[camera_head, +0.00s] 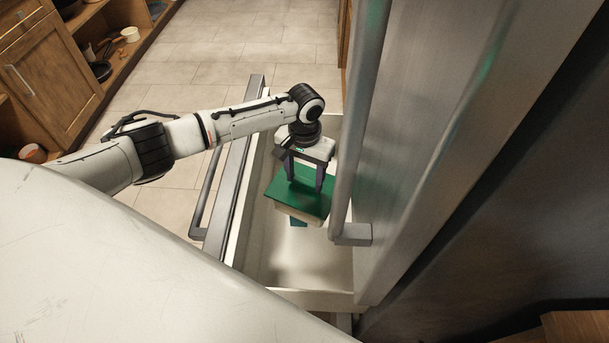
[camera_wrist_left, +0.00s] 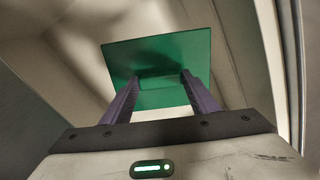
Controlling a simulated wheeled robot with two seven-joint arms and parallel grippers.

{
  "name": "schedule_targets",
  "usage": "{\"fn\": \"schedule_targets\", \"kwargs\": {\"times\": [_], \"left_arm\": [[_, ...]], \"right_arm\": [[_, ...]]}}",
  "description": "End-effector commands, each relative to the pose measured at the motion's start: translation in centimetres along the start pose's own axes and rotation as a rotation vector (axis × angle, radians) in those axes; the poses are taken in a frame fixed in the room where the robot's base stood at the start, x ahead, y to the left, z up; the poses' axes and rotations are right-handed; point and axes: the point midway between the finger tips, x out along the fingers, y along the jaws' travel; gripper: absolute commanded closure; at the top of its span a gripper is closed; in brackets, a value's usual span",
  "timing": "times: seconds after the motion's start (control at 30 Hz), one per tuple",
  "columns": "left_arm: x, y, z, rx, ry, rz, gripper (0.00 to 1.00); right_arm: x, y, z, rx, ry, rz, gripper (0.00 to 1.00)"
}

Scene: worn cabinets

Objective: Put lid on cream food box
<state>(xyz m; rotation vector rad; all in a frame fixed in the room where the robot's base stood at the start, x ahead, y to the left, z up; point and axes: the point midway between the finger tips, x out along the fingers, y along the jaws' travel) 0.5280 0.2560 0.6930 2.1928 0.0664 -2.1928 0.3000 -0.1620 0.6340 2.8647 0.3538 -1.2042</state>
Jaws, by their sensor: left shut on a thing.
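A flat green lid (camera_head: 308,201) is in the open drawer in the head view. My left gripper (camera_head: 304,181) points down at it from above, with its two dark fingers at the lid's middle. In the left wrist view my left gripper (camera_wrist_left: 158,80) is shut on a raised part of the green lid (camera_wrist_left: 150,53). A cream strip, seemingly the side of the cream food box (camera_head: 299,216), shows just below the lid's near edge. The lid hides most of it, and I cannot tell whether the two touch. My right gripper is not in view.
The pale drawer (camera_head: 268,270) has free floor at its near end. A tall metal door with a bar handle (camera_head: 351,150) stands close at right. Wooden cabinets (camera_head: 48,75) stand at far left.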

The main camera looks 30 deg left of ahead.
Motion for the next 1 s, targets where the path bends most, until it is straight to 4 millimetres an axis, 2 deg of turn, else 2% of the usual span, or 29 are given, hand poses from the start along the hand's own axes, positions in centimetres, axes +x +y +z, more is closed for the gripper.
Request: {"fn": "schedule_targets", "kwargs": {"times": [0.8,0.83,0.93,1.0], "left_arm": [[1.7,0.0,0.0,-0.001,0.001,0.0,0.68],[1.7,0.0,0.0,-0.001,0.001,0.0,0.44],[1.7,0.0,0.0,-0.001,0.001,0.0,0.27],[1.7,0.0,0.0,-0.001,0.001,0.0,0.24]], "right_arm": [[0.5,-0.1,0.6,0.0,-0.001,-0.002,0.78],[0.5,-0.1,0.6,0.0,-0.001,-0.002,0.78],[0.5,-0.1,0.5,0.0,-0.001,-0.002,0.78],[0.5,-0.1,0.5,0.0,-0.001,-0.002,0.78]]}}
